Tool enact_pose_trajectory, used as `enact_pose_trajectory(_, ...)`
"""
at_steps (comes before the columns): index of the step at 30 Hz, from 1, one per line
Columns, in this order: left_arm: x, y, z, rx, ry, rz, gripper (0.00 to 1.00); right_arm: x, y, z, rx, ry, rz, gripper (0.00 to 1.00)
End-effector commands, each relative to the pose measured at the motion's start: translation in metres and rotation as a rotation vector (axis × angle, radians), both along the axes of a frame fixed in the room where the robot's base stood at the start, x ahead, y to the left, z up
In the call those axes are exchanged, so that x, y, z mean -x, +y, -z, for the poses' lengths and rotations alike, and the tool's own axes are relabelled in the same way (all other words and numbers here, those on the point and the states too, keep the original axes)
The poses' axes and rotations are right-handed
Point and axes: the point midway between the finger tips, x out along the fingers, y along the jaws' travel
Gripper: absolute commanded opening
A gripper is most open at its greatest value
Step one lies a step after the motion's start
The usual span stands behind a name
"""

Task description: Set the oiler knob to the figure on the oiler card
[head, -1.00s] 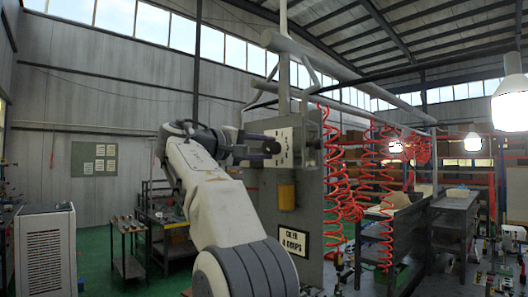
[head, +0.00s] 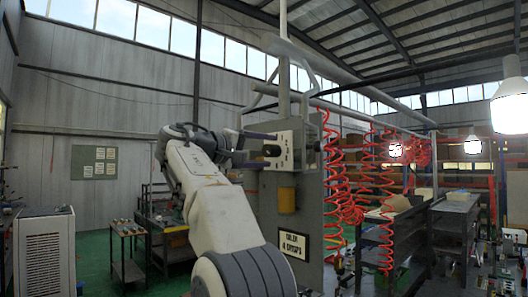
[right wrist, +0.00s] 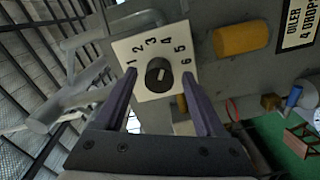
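The oiler knob (head: 271,150) is dark and round, on a white dial plate (head: 284,138) on a grey panel. In the right wrist view the knob (right wrist: 159,75) has a short pale mark, and the plate (right wrist: 150,93) carries figures 1 to 6. I cannot tell which figure the mark points to. The oiler card (head: 293,244) reads "OILER 4 DROPS"; part shows in the right wrist view (right wrist: 298,22). My right gripper (head: 268,149) is open, its fingers on either side of the knob with gaps visible (right wrist: 160,76). My left gripper is not in view.
A yellow cylinder (head: 287,200) sits on the grey panel (head: 268,215) below the dial. Red coiled hoses (head: 345,180) hang right of the panel. A small table (head: 127,230) and a white cabinet (head: 47,255) stand at the left.

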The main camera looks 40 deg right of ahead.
Motion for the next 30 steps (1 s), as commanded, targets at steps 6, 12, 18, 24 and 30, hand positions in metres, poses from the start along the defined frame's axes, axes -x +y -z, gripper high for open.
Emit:
enact_pose_trajectory(6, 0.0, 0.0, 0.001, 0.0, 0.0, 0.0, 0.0, 0.0, 0.004, 0.0, 0.002, -0.001, -0.002, 0.72)
enact_pose_trajectory(12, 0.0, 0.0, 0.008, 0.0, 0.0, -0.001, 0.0, 0.001, 0.035, 0.001, 0.001, -0.001, -0.007, 0.72)
enact_pose_trajectory(18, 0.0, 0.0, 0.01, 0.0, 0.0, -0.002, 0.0, 0.005, 0.075, 0.0, 0.001, -0.001, -0.006, 0.72)
enact_pose_trajectory(24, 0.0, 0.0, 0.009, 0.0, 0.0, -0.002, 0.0, 0.007, 0.099, 0.0, 0.001, 0.0, -0.002, 0.72)
enact_pose_trajectory(30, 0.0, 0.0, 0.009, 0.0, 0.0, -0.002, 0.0, 0.008, 0.105, 0.0, 0.0, 0.001, -0.001, 0.72)
